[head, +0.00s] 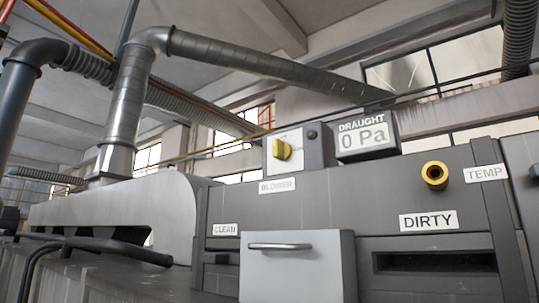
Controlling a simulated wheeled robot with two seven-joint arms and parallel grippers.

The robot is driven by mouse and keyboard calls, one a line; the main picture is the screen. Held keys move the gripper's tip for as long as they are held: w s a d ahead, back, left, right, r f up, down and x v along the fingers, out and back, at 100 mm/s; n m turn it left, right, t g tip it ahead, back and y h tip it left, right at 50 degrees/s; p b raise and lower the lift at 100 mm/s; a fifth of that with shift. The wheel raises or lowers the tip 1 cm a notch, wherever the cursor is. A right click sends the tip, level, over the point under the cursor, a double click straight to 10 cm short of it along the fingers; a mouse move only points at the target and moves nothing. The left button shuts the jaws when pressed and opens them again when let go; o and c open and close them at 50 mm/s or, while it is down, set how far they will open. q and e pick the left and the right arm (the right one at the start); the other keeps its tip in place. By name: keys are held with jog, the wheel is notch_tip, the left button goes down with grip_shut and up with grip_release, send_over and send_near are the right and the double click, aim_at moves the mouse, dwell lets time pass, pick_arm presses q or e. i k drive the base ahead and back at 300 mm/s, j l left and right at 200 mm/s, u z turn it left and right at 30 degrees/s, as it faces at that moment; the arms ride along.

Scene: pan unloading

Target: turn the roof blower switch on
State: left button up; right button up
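The blower switch (283,150) is a yellow rotary knob on a pale plate, on the front of a grey box. A label reading BLOWER (277,185) sits just below it. The knob's grip looks roughly upright; its position marks are too small to read. A display (366,137) to the right of the switch is headed DRAUGHT and reads 0 Pa. Neither of my grippers is in view, and nothing touches the knob.
Below the switch, a light grey drawer (300,272) with a bar handle (280,246) juts out. A dark slot (434,262) lies under the DIRTY label (428,221). A brass-coloured round fitting (435,175) protrudes at right. Ducts (125,105) rise at left. Space before the switch looks clear.

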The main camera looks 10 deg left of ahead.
aim_at(282, 150)
jog(key=k+j, duration=0.1)
jog(key=j, duration=1.45)
jog(key=k+u, duration=0.05)
jog(key=k, duration=0.05)
